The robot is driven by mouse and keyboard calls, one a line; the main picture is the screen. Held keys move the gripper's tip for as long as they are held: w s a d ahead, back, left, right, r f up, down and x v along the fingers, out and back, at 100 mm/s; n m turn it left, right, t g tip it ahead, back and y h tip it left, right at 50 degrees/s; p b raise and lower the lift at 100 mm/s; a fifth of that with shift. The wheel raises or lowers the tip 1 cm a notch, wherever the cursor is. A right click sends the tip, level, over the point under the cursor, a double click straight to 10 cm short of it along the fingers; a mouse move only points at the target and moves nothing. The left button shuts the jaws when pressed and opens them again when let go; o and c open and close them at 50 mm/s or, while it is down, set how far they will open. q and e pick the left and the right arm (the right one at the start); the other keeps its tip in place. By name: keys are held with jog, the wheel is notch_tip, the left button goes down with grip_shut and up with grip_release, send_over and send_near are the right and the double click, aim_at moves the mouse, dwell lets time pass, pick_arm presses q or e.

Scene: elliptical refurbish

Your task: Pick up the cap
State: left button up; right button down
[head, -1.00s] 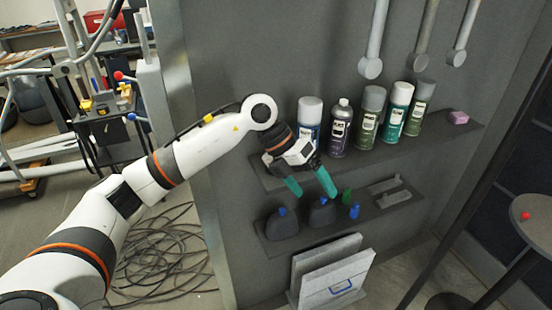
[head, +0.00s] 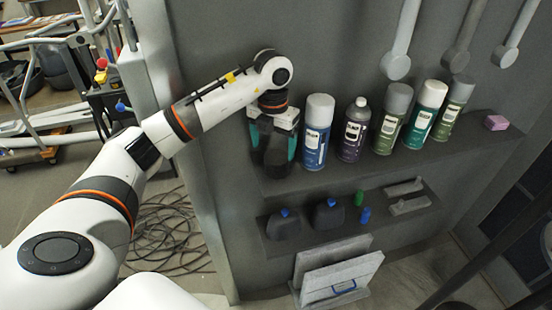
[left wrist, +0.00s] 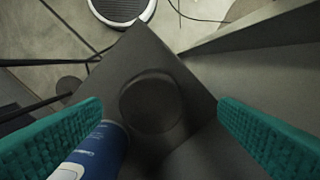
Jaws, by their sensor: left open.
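A dark round thing, which looks like the cap (left wrist: 150,104), rests on the left end of the upper shelf. In the head view this dark cap (head: 271,157) shows between and below the fingers, partly hidden by them. My left gripper (head: 273,143) points down over it, open, with one teal finger on each side. In the left wrist view my left gripper (left wrist: 160,104) has its fingers well apart, with the cap between them. I cannot tell whether either finger touches it. My right gripper is not in view.
A blue spray can (head: 318,134) stands close to the right of my gripper, and near one finger in the left wrist view (left wrist: 98,155). Several more cans and a pink block (head: 496,122) follow along the upper shelf (head: 470,148). Dark bottles (head: 328,217) stand on the lower shelf.

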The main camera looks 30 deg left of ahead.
aim_at(277, 156)
pick_arm(q)
jog(key=f, duration=0.1)
jog(key=f+p, duration=0.1)
jog(key=p, duration=0.1)
jog(key=shift+w+d+f, duration=0.4)
notch_tip(277, 156, down, 2)
jog(key=shift+s+f+p, duration=0.1)
jog(key=shift+s+p, duration=0.05)
jog(key=shift+p, duration=0.3)
jog(key=shift+f, duration=0.35)
jog(key=shift+c, duration=0.6)
jog(key=c, duration=0.6)
jog(key=shift+c, duration=1.2)
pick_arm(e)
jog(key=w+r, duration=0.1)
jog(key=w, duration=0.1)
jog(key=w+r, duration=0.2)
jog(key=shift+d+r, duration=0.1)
